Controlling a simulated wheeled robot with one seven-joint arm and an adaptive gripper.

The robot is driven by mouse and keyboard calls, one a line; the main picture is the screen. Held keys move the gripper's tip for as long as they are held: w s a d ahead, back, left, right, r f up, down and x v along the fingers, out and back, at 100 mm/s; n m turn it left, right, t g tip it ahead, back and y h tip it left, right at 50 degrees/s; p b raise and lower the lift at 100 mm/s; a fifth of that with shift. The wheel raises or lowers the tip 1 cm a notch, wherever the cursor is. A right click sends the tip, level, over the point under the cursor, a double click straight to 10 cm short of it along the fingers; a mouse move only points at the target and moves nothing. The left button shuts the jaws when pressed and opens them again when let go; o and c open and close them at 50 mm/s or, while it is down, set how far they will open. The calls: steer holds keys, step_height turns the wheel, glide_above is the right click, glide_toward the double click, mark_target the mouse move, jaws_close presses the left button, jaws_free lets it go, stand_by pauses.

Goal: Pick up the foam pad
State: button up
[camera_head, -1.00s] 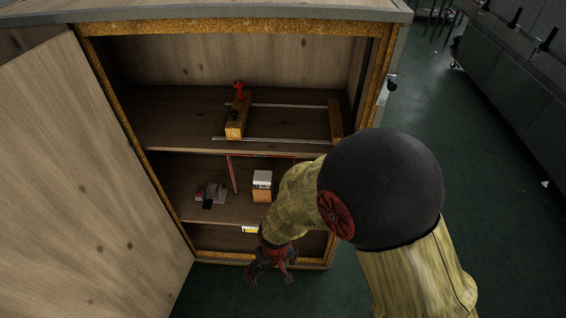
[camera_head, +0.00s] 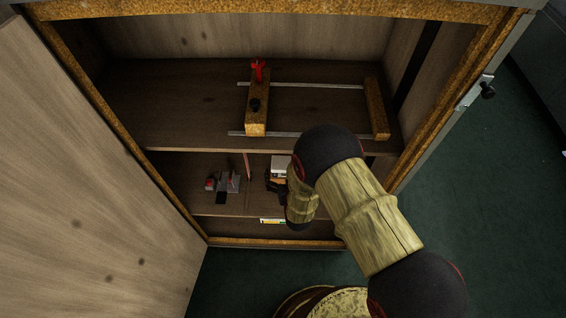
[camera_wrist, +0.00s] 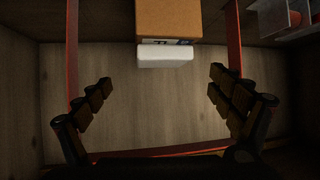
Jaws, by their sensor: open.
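A small white block, which looks like the foam pad (camera_wrist: 165,57), sits against an orange-brown box (camera_wrist: 167,18) in the wrist view. In the head view its pale face (camera_head: 281,163) shows on the middle shelf, partly hidden by my arm. I cannot tell whether it rests on the box or beside it. My gripper (camera_wrist: 160,82) is open and empty, its fingers spread wide to either side below the white block, with bare wood between them. In the head view my gripper (camera_head: 276,183) is inside the cabinet at this shelf, mostly hidden by my wrist.
Thin red bars (camera_wrist: 234,40) run along both sides of the gripper. A grey-and-red object (camera_head: 226,182) and a small black piece (camera_head: 221,198) lie to the left on the shelf. A wooden clamp (camera_head: 256,115) lies on the shelf above. The cabinet door (camera_head: 90,180) stands open at left.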

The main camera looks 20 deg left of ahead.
mark_target(282, 164)
steer(key=b+x, duration=0.3)
steer(key=x, duration=0.3)
steer(key=shift+w+a+f, duration=0.1)
steer(key=shift+a+f, duration=0.2)
steer(key=shift+r, duration=0.1)
steer(key=shift+c, duration=0.7)
steer(key=c, duration=0.7)
steer(key=shift+c, duration=0.7)
steer(key=shift+r, duration=0.1)
